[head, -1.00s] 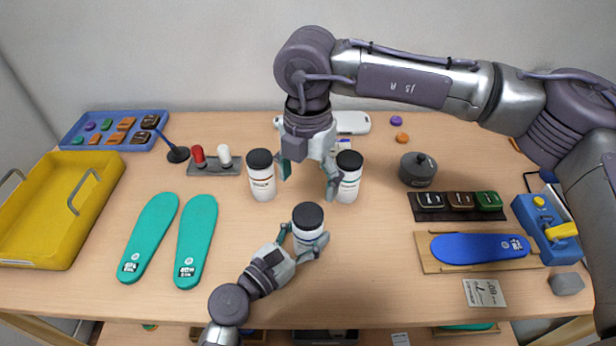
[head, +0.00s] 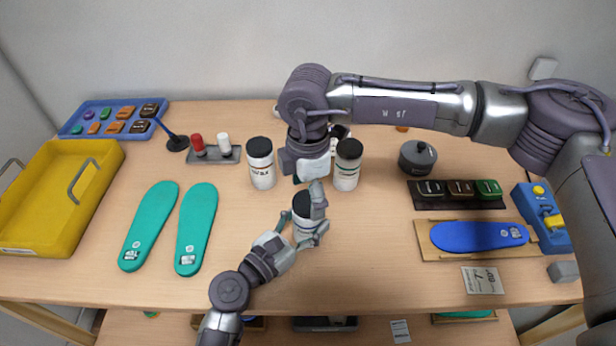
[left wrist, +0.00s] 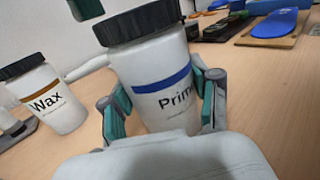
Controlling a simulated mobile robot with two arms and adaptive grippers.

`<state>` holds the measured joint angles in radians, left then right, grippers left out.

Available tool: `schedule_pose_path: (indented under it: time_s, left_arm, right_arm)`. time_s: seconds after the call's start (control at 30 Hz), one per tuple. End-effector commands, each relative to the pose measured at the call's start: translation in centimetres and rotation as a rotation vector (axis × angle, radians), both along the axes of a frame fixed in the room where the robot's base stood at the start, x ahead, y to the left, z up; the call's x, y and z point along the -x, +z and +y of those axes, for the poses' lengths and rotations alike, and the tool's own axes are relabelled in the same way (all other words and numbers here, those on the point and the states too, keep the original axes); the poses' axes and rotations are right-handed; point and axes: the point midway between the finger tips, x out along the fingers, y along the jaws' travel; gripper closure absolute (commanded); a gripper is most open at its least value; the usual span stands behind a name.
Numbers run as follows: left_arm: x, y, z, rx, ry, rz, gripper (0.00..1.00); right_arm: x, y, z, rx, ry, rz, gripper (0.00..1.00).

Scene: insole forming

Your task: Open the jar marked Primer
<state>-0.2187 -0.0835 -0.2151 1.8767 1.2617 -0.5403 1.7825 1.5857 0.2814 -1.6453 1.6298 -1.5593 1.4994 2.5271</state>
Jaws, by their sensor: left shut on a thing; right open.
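The Primer jar (left wrist: 158,80) is a white jar with a black lid (left wrist: 145,20) and a blue band, upright in the left wrist view. In the head view the jar (head: 301,228) stands near the table's middle. My left gripper (head: 304,233) is shut around its body; its teal pads touch both sides in the left wrist view. My right gripper (head: 308,192) is open and points down just above the lid, one finger partly in front of it. Whether it touches the lid cannot be told.
Teal insoles (head: 150,225), a yellow bin (head: 50,205) and a blue insole (head: 480,237) lie farther out.

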Motion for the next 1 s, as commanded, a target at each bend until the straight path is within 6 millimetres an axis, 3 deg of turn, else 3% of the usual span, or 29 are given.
schedule_pose_path:
  time_s: [0.4, 0.8, 1.0]
  left_arm:
    - [0.03, -0.13, 0.01, -0.002, 0.000, 0.002, 1.00]
    - [0.02, -0.13, 0.01, -0.001, 0.000, 0.002, 1.00]
    - [0.03, -0.13, 0.00, -0.001, 0.000, 0.002, 1.00]
  right_arm:
    - [-0.01, -1.09, 0.00, 0.001, 0.001, -0.001, 0.18]
    - [-0.01, -1.07, 0.00, 0.001, 0.001, -0.001, 0.80]
    - [0.01, -1.09, 0.00, 0.000, 0.140, 0.000, 0.81]
